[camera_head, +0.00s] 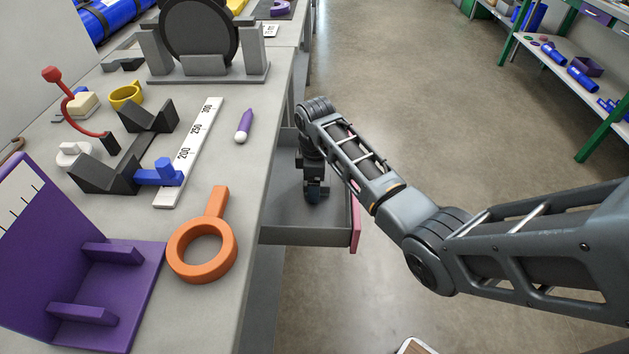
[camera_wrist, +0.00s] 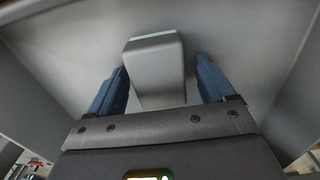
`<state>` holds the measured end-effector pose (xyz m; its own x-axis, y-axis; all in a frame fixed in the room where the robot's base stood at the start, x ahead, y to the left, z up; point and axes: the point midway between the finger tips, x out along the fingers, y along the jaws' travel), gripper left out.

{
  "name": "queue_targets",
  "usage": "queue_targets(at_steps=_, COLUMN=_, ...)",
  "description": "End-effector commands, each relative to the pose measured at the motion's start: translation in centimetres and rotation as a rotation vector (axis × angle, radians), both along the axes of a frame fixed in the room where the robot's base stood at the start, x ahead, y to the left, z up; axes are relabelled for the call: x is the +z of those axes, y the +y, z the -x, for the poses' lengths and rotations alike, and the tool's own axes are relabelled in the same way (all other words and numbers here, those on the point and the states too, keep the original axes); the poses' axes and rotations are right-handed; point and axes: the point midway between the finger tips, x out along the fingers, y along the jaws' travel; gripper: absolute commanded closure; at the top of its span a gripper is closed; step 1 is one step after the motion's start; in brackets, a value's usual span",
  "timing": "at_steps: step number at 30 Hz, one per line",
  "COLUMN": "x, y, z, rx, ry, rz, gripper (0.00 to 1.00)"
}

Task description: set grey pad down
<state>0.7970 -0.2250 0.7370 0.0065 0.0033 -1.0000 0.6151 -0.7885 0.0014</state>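The grey pad (camera_wrist: 157,70) is a small block with a paler end, seen in the wrist view inside the open grey drawer (camera_head: 290,220). It lies between the two blue fingers of my gripper (camera_wrist: 162,78). A clear gap shows between the pad and the right finger; the left finger is close beside it, and I cannot tell whether they touch. The pad appears to rest on the drawer floor. In the head view my gripper (camera_head: 316,194) points down into the drawer, and the pad cannot be made out there.
The drawer's walls stand around my gripper, with a pink front (camera_head: 355,224) at right. The workbench (camera_head: 225,300) at left carries an orange ring (camera_head: 201,250), a purple stand (camera_head: 110,270), a white ruler (camera_head: 195,145) and a purple marker (camera_head: 245,124). Open floor lies to the right.

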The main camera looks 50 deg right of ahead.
Motion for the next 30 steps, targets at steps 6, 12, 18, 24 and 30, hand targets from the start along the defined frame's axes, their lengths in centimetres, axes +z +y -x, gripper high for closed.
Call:
queue_targets(at_steps=6, x=0.1, y=0.0, z=0.0, rx=0.0, ry=0.0, rz=0.0, gripper=0.17)
queue_targets(at_steps=12, x=1.8, y=0.0, z=-0.1, rx=0.0, ry=-0.003, rz=0.001, gripper=0.17)
queue_targets(at_steps=18, x=5.8, y=0.0, z=-0.1, rx=0.001, ry=-0.004, rz=0.002, gripper=0.17)
queue_targets(at_steps=24, x=9.6, y=0.0, z=-0.1, rx=0.001, ry=-0.002, rz=0.001, gripper=0.17)
queue_targets(at_steps=30, x=11.9, y=-0.1, z=0.0, rx=0.0, ry=-0.001, rz=0.0, gripper=0.17)
